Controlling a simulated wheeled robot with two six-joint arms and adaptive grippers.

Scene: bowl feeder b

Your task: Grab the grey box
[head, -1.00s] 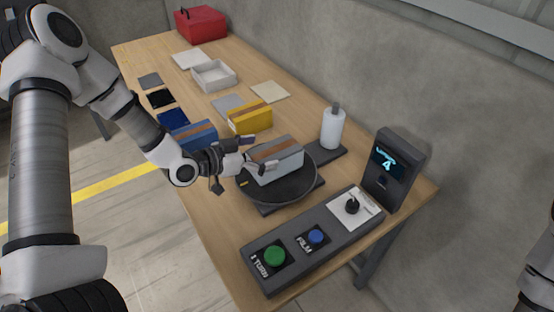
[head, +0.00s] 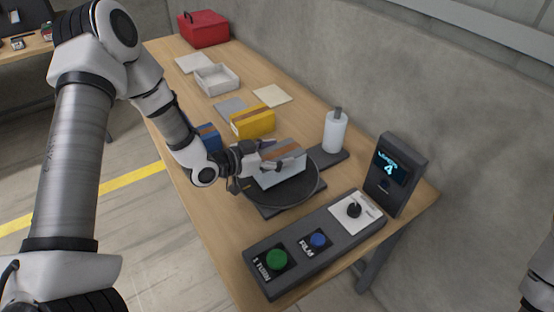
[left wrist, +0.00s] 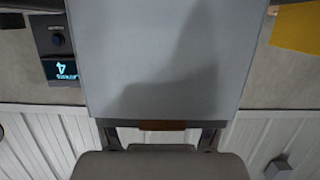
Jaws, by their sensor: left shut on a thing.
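The grey box (head: 283,177), with a brown strip on top, is at the black round turntable (head: 300,193). I cannot tell whether it touches the turntable. My left gripper (head: 272,160) reaches in from the left and is shut on the box, with a finger along its top. In the left wrist view the grey box (left wrist: 165,60) fills the middle, between the fingers (left wrist: 158,135). My right gripper is out of view.
A yellow box (head: 252,121) and a blue box (head: 209,138) stand behind. A white bottle (head: 335,131), a display post (head: 394,172) and a control panel (head: 315,240) with buttons are to the right and front. A white tray (head: 217,79) and red toolbox (head: 204,29) are farther back.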

